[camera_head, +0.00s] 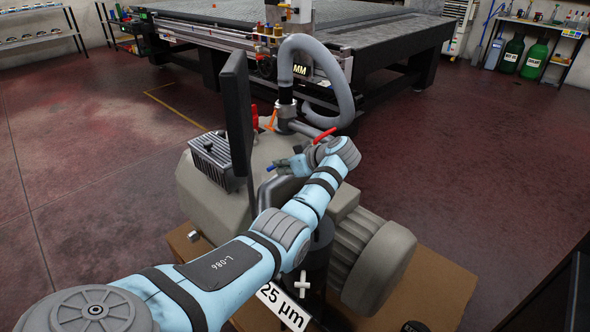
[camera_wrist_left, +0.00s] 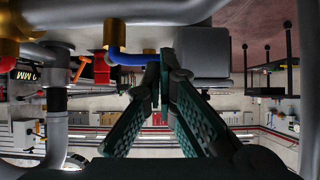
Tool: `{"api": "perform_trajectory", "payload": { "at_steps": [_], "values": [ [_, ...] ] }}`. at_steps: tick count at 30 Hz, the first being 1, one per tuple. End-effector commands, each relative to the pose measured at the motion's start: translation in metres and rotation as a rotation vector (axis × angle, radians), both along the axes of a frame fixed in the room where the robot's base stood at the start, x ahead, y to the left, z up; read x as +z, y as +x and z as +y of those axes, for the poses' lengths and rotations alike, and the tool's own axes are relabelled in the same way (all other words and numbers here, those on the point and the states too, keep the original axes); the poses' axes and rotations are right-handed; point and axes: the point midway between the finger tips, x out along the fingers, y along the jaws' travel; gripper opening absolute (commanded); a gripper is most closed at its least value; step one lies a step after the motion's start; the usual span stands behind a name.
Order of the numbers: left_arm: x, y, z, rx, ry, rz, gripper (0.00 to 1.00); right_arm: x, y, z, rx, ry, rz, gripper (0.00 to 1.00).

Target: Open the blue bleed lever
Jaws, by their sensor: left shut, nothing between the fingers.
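The blue bleed lever (camera_wrist_left: 128,58) shows in the left wrist view as a short bent blue handle on a brass-coloured fitting (camera_wrist_left: 114,33). In the head view only a small blue tip of it (camera_head: 271,168) shows at the left side of my gripper. My left gripper (camera_head: 281,165) is over the pump body, and its fingers are shut with nothing between them. In the left wrist view the fingertips (camera_wrist_left: 165,58) are close beside the free end of the lever; I cannot tell whether they touch it. My right gripper is not in view.
The beige pump (camera_head: 205,205) stands on a brown board (camera_head: 440,285). A dark upright panel (camera_head: 238,110) rises left of my gripper. A grey hose (camera_head: 337,85), an orange handle (camera_head: 272,121) and a red lever (camera_head: 325,134) are close by. The grid table (camera_head: 390,45) is behind.

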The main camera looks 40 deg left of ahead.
Motion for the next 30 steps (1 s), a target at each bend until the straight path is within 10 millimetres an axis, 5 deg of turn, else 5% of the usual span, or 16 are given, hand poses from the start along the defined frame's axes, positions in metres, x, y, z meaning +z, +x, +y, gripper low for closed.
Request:
{"api": "perform_trajectory", "payload": {
  "at_steps": [17,30],
  "values": [
    [-0.008,0.002,0.012,-0.004,-0.001,0.000,0.00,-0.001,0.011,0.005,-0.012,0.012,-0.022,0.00],
    [-0.007,-0.002,0.018,-0.057,-0.001,0.001,0.00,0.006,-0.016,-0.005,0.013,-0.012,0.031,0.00]
  ]
}}
